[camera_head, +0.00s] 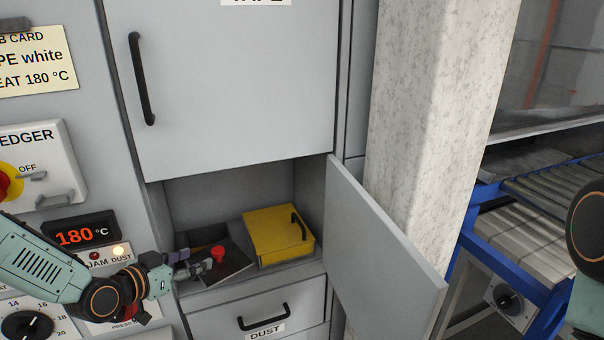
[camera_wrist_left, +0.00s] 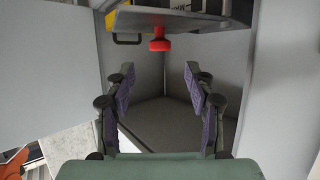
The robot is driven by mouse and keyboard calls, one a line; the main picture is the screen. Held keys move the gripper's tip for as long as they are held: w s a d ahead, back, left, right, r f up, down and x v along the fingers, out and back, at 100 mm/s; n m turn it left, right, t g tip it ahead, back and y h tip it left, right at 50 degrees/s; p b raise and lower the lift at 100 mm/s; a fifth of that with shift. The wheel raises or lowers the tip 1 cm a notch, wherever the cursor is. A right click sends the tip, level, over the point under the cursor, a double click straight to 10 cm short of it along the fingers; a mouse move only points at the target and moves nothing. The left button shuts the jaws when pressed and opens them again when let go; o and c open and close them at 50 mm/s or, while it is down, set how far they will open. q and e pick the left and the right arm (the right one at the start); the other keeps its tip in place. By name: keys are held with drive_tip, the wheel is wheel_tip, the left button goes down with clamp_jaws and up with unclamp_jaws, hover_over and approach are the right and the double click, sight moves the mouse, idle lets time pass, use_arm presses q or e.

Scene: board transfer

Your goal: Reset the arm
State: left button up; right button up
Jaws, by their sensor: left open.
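My left gripper (camera_head: 187,265) is at the open lower compartment, with its fingertips just left of a red knob (camera_head: 218,253). The knob stands on a dark plate (camera_head: 236,270) on the compartment floor. In the left wrist view the two fingers (camera_wrist_left: 160,84) are spread wide with nothing between them. The red knob (camera_wrist_left: 160,45) shows there beyond the fingertips, apart from them. My right arm shows only in part at the right edge of the head view, and its gripper is out of the picture.
A yellow box (camera_head: 273,238) with a black handle sits right of the plate. The compartment door (camera_head: 385,250) hangs open to the right. A closed drawer (camera_head: 255,313) labelled DUST is below. A pillar (camera_head: 425,110) and a blue-framed roller conveyor (camera_head: 550,185) stand further right.

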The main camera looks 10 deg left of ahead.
use_arm(q)
drive_tip(key=s+d+f+n+g+y+b, duration=0.1)
drive_tip(key=s+d+f+n+g+b, duration=0.2)
drive_tip(key=s+d+f, duration=0.4)
drive_tip(key=s+d+f+n+g+b, duration=0.25)
drive_tip(key=s+f+b, duration=0.2)
drive_tip(key=f, duration=0.45)
drive_tip(key=s+d+f+m+g+y+b, duration=0.1)
drive_tip(key=s+f+g+b, duration=0.3)
drive_tip(key=s+f, duration=0.5)
drive_tip(key=s+d+f+m+g+y+b, duration=0.1)
drive_tip(key=s+d+f+g+b, duration=0.2)
drive_tip(key=s+f+b, duration=0.4)
drive_tip(key=s+d+f, duration=0.1)
drive_tip(key=s+f, duration=0.2)
drive_tip(key=s, duration=0.3)
drive_tip(key=shift+s+g, duration=0.35)
drive_tip(key=shift+s, duration=0.05)
drive_tip(key=shift+s, duration=0.1)
